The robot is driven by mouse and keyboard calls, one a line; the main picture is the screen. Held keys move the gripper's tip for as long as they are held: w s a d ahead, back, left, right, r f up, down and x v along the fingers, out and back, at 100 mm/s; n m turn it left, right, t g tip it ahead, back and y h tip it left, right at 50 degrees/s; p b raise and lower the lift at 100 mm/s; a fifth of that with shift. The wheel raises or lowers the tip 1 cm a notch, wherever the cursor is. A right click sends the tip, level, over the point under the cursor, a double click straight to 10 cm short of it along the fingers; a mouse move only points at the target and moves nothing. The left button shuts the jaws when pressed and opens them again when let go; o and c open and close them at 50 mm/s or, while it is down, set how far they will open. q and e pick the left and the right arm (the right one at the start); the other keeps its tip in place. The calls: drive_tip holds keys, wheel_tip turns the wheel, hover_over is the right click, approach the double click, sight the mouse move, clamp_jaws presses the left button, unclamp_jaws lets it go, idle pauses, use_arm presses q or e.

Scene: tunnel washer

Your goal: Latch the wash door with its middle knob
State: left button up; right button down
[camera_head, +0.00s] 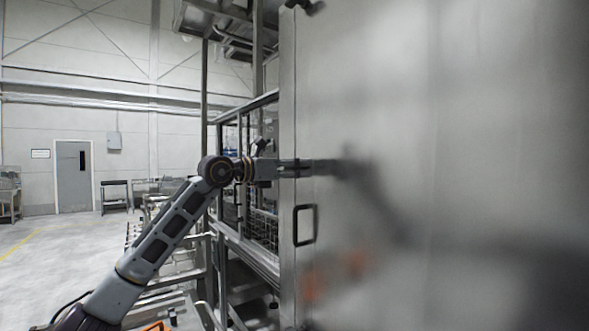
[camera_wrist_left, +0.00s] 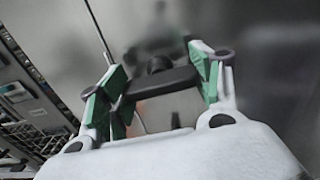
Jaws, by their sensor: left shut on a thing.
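The wash door (camera_head: 430,110) is a tall, shiny grey metal panel filling the right of the head view. My left gripper (camera_head: 290,168) reaches its left part, above a dark rectangular pull handle (camera_head: 305,225). In the left wrist view, the green-padded fingers of my left gripper (camera_wrist_left: 157,70) are shut on a dark knob (camera_wrist_left: 160,83), shaped like a short bar on a round stem, in front of the door (camera_wrist_left: 270,50). In the head view the gripper makes the knob hard to make out. My right gripper is not in view.
A metal frame with mesh (camera_head: 262,228) stands just left of the door. A grey room door (camera_head: 73,178) and a small dark table (camera_head: 114,195) are far left. The floor (camera_head: 55,245) at left is clear. The wash door carries blurred reflections.

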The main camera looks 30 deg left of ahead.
sight(290, 169)
use_arm(q)
drive_tip(key=shift+m, duration=0.3)
drive_tip(key=o, duration=1)
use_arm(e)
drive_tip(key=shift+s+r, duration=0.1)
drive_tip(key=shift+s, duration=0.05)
use_arm(q)
drive_tip(key=shift+s+a, duration=0.1)
drive_tip(key=shift+v, duration=3)
drive_tip(key=shift+s+a, duration=0.2)
drive_tip(key=shift+s, duration=0.4)
drive_tip(key=shift+v, duration=1)
